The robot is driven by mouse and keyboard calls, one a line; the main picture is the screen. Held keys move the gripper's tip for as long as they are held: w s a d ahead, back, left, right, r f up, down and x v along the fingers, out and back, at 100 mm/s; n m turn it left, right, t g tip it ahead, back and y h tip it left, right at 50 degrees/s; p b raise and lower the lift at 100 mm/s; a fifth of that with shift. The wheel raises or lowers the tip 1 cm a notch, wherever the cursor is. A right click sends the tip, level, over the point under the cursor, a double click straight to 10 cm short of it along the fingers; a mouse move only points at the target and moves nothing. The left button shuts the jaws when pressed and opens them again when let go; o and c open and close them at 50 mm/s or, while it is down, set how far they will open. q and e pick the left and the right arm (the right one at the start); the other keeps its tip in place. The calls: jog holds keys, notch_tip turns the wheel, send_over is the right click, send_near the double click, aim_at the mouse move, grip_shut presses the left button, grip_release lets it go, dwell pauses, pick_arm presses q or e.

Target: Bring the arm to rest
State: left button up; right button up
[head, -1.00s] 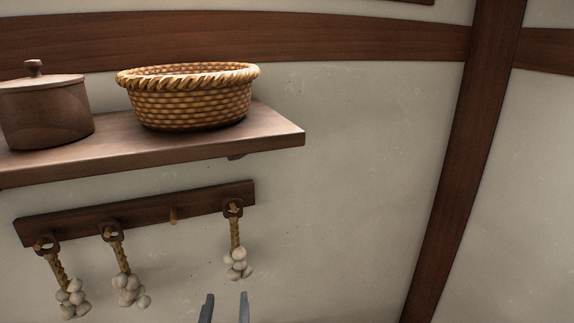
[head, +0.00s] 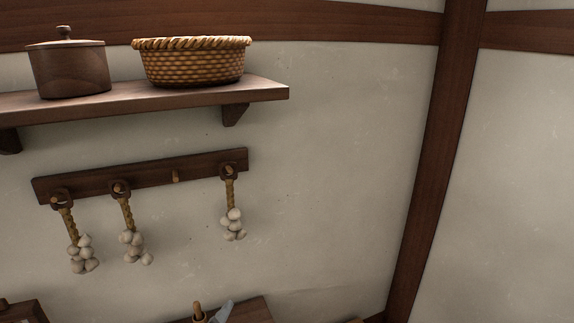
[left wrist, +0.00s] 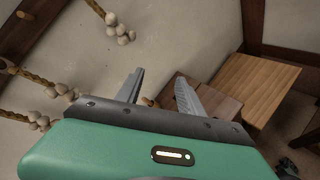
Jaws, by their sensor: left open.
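My left gripper (left wrist: 158,82) shows in the left wrist view with its two grey fingers spread apart and nothing between the tips. In the head view a grey piece that looks like one of its fingertips (head: 222,311) shows at the bottom edge, below the peg rail. The rest of that arm is out of the head view. My right gripper is in neither view. Three garlic strings (head: 79,242) (head: 130,235) (head: 232,212) hang on the dark peg rail (head: 146,176), with one bare peg (head: 175,176) between the middle and right ones.
Above the rail, a shelf (head: 150,100) bears a lidded wooden pot (head: 70,70) and a woven basket (head: 192,63). A wooden surface (left wrist: 208,104) and a lighter one (left wrist: 258,88) lie beyond the fingers. The wall right of the rail is bare up to a dark post (head: 430,170).

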pick_arm(q)
jog(key=s+a+f+m+g+b, duration=0.25)
jog(key=f+m+b, duration=0.25)
jog(key=f+m, duration=0.5)
jog(key=s+a+f+m+g+b, duration=0.1)
jog(key=s+f+m+g+b, duration=0.4)
jog(key=f, duration=0.9)
jog(key=s+a+f+m+g+b, duration=0.2)
jog(key=s+a+f+m, duration=0.4)
jog(key=f+m, duration=0.3)
jog(key=shift+s+m+g+y, duration=0.15)
jog(key=shift+m+g+y, duration=0.15)
jog(key=shift+m+g, duration=0.4)
jog(key=shift+w+d, duration=0.2)
jog(key=shift+s+a, duration=0.1)
jog(key=shift+a, duration=0.05)
